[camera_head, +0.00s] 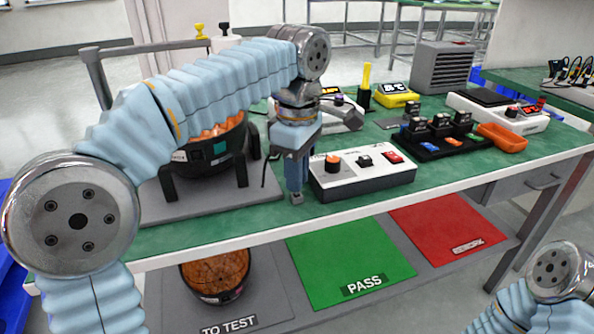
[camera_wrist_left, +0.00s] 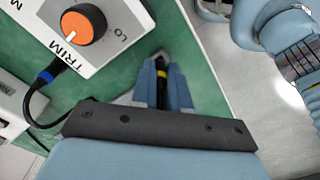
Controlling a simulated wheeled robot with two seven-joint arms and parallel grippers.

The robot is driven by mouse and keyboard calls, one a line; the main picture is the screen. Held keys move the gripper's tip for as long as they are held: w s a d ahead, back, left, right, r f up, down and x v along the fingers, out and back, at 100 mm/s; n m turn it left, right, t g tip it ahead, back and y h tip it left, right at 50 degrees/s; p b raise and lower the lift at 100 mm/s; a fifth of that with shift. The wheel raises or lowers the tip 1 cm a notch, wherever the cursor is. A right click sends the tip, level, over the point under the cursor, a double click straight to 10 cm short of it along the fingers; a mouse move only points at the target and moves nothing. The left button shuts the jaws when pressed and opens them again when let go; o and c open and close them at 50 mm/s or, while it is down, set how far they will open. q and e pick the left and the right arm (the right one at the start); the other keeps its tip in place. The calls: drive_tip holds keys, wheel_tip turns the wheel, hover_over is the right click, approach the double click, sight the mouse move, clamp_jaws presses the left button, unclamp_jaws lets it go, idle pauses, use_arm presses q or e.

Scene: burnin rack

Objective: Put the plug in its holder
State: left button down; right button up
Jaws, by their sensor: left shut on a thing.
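My left gripper (camera_head: 295,196) points down over the green bench, close to the left front corner of the white control box. In the left wrist view its fingers (camera_wrist_left: 163,86) are shut on a black plug (camera_wrist_left: 161,78) with a yellow band. The plug lies between the blue fingers, and its lower part is hidden by the gripper body. In the head view the plug is hidden by the gripper. I cannot make out the plug's holder for certain. My right gripper is out of view; only part of that arm shows at lower right.
The control box (camera_head: 362,180) has an orange TRIM knob (camera_wrist_left: 84,25). A black cable with a blue band (camera_wrist_left: 44,77) joins it in the wrist view. A black round device (camera_head: 205,160) stands on a grey plate at left. A black tray (camera_head: 440,150) of modules and an orange bin (camera_head: 502,137) lie right.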

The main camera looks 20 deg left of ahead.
use_arm(q)
drive_tip(key=shift+f+b, duration=0.35)
drive_tip(key=shift+f, duration=0.25)
drive_tip(key=c, duration=1)
unclamp_jaws()
drive_tip(key=shift+c, duration=0.2)
wheel_tip(320, 180, up, 12)
drive_tip(key=p, duration=0.4)
drive_tip(key=shift+r, duration=0.95)
